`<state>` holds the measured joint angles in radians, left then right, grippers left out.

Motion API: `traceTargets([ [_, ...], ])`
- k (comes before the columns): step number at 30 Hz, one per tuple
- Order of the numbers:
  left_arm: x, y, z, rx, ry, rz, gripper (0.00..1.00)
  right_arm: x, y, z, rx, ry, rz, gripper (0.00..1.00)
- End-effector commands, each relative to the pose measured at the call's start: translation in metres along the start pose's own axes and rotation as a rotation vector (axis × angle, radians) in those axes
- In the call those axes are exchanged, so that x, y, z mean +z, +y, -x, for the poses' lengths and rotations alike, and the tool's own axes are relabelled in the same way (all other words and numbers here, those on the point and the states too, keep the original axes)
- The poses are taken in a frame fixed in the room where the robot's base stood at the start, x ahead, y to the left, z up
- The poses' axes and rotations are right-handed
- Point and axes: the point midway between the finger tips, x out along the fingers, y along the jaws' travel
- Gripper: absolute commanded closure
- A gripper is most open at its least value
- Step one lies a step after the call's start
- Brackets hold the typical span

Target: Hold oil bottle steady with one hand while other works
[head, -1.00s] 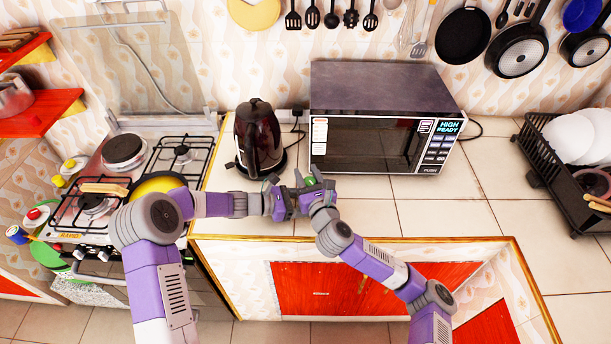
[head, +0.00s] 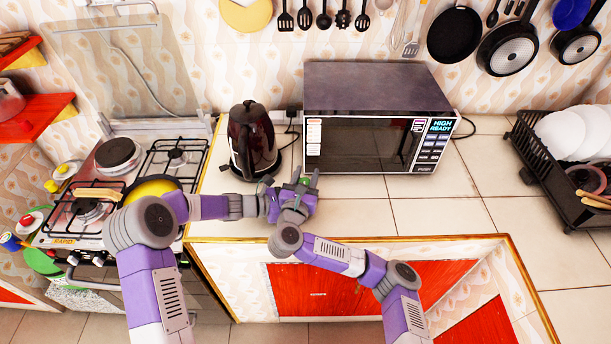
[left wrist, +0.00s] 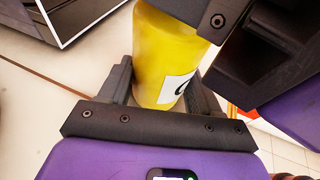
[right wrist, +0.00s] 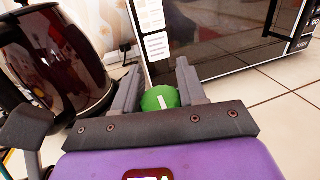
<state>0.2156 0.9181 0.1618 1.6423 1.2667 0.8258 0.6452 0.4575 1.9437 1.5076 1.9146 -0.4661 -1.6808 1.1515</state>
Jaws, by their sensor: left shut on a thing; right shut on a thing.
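The oil bottle is upright near the counter's front. Its yellow body with a white label shows in the left wrist view (left wrist: 160,58), and its green cap shows in the right wrist view (right wrist: 160,99). My left gripper (head: 276,203) is shut on the yellow body, with a finger on each side. My right gripper (head: 298,194) is shut at the top of the bottle, with the green cap between its fingers. The two grippers are very close together.
A dark kettle (head: 253,140) stands just behind and left of the grippers, and a microwave (head: 374,85) stands behind them. The stove (head: 118,170) is at left. A dish rack (head: 540,170) is at right. The counter between is clear.

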Motion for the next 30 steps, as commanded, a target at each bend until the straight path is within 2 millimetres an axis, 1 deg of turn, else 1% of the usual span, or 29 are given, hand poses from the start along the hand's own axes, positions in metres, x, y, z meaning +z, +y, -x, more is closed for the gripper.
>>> traceTargets([
  [1, 0.001, -0.001, -0.001, -0.004, -0.003, -0.001, 0.69, -0.002, 0.001, 0.0, -0.001, 0.005, 0.003, 0.9],
  [11, 0.001, -0.001, -0.001, -0.004, -0.003, 0.0, 0.69, -0.003, 0.0, 0.0, -0.003, 0.005, 0.003, 0.9],
  [12, 0.001, -0.001, -0.001, -0.004, -0.003, 0.0, 0.69, -0.003, 0.0, 0.0, -0.003, 0.006, 0.003, 0.56],
  [14, 0.001, -0.001, -0.001, -0.004, -0.003, 0.0, 0.69, -0.002, 0.0, 0.0, -0.003, 0.005, 0.003, 0.47],
  [15, 0.001, -0.001, -0.001, -0.004, -0.003, 0.0, 0.69, -0.002, 0.0, 0.0, -0.003, 0.005, 0.002, 0.41],
  [16, 0.001, -0.001, -0.001, -0.003, -0.003, 0.0, 0.69, -0.002, 0.0, 0.0, -0.003, 0.004, 0.002, 0.37],
  [25, 0.001, 0.0, 0.0, -0.001, -0.001, 0.0, 0.69, -0.001, 0.0, 0.001, -0.003, 0.002, 0.001, 0.37],
  [28, 0.0, 0.0, 0.0, -0.001, -0.001, 0.0, 0.69, -0.001, 0.0, 0.009, -0.002, 0.001, 0.0, 0.37],
  [30, 0.0, 0.0, 0.0, 0.0, -0.001, 0.0, 0.69, -0.001, 0.001, 0.019, -0.001, 0.001, 0.0, 0.37],
])
